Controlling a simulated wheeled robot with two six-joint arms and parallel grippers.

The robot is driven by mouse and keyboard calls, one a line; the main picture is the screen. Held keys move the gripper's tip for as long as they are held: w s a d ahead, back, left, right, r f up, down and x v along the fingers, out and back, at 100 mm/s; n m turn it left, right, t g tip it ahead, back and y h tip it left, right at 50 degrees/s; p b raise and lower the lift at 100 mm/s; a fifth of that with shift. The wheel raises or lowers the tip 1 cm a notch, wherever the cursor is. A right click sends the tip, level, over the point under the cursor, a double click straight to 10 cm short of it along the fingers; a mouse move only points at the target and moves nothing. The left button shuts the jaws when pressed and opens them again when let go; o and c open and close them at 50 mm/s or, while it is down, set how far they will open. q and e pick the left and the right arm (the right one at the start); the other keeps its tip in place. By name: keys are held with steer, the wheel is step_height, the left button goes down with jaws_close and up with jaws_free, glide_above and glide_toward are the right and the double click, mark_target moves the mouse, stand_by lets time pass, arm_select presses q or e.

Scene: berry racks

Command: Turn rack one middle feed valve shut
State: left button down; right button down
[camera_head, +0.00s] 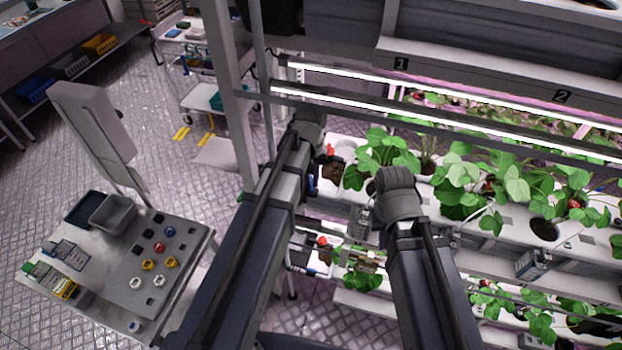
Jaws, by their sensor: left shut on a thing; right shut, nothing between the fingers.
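The rack one label (401,64) is on the upper beam. A red valve handle (330,150) shows at the left end of the upper planted channel (350,147). My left gripper (331,170) is at this handle, shut on it, though the arm and wrist hide much of the contact. The handle's exact angle is hard to tell. A second red valve handle (322,241) sits lower, at the left end of the tier below, apart from both grippers. My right gripper (360,222) is shut and empty, in front of the upper channel and right of the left gripper.
Strawberry plants (462,185) fill the channel to the right. The rack's upright post (232,100) stands close to the left of my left arm. A side table (110,285) with grey bins and coloured knobs stands at lower left. A cart (205,100) is behind.

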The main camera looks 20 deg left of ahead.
mark_target(311, 183)
arm_select(q)
steer(key=shift+m, duration=2.1)
steer(key=c, duration=0.8)
jaws_free()
steer(key=shift+c, duration=0.2)
steer(key=shift+r, duration=0.1)
step_height(311, 183, up, 8)
steer(key=p, duration=0.8)
steer(key=shift+f, duration=0.2)
